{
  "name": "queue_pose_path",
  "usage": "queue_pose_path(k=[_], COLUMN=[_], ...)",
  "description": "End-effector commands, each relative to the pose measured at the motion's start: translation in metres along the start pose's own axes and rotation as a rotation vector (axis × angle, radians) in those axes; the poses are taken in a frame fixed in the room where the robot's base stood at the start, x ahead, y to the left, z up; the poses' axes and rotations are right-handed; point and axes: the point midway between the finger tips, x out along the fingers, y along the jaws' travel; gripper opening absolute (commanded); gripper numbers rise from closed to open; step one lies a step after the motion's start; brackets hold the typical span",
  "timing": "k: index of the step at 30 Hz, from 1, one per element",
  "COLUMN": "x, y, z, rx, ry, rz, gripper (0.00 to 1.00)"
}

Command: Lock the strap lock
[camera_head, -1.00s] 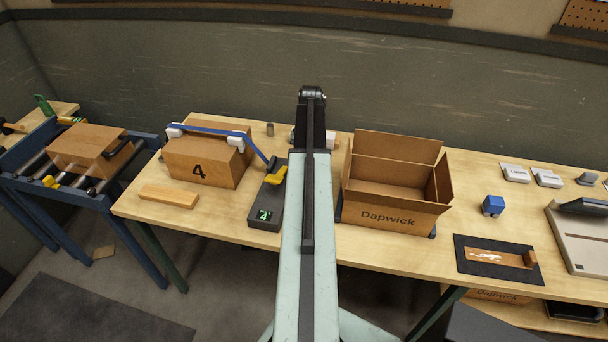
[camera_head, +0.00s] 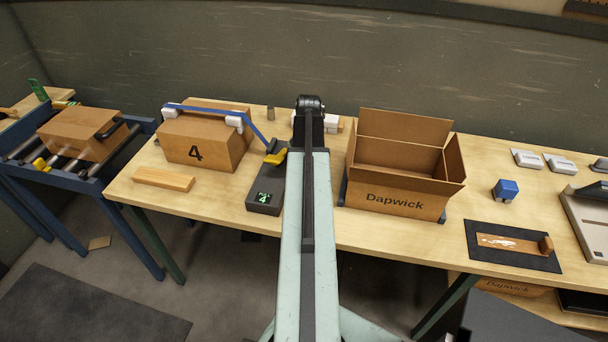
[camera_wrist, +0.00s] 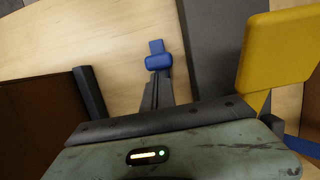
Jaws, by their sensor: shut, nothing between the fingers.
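The strap lock is a dark grey unit (camera_head: 264,197) with a yellow lever (camera_head: 274,158) at its far end and a green display reading 4. A blue strap (camera_head: 205,112) runs over the box marked 4 (camera_head: 200,150) and down to the unit. In the wrist view the yellow lever (camera_wrist: 278,50) is large at the upper right, beside the dark grey body (camera_wrist: 213,45). My gripper (camera_wrist: 157,56) has blue tips closed together, empty, over bare table left of the lever and apart from it. In the head view my arm hides the gripper.
An open Dapwick carton (camera_head: 390,197) stands just right of my arm; its brown side (camera_wrist: 32,115) fills the left of the wrist view. A wooden block (camera_head: 163,179) lies at the table's front left. A blue cube (camera_head: 505,190) and black mat (camera_head: 545,264) lie farther right.

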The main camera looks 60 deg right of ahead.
Motion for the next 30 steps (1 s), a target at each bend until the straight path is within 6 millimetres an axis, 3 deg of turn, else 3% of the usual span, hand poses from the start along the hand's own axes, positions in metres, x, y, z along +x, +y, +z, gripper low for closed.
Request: queue_pose_path(k=[11, 23, 30], x=[0.012, 0.011, 0.004], y=[0.0, -0.001, -0.002], z=[0.047, 0.044, 0.014], rx=[-0.002, -0.003, -0.005], ry=[-0.001, -0.006, 0.0], rz=[0.0, 0.0, 0.001], gripper=[0.0, 0.0, 0.0])
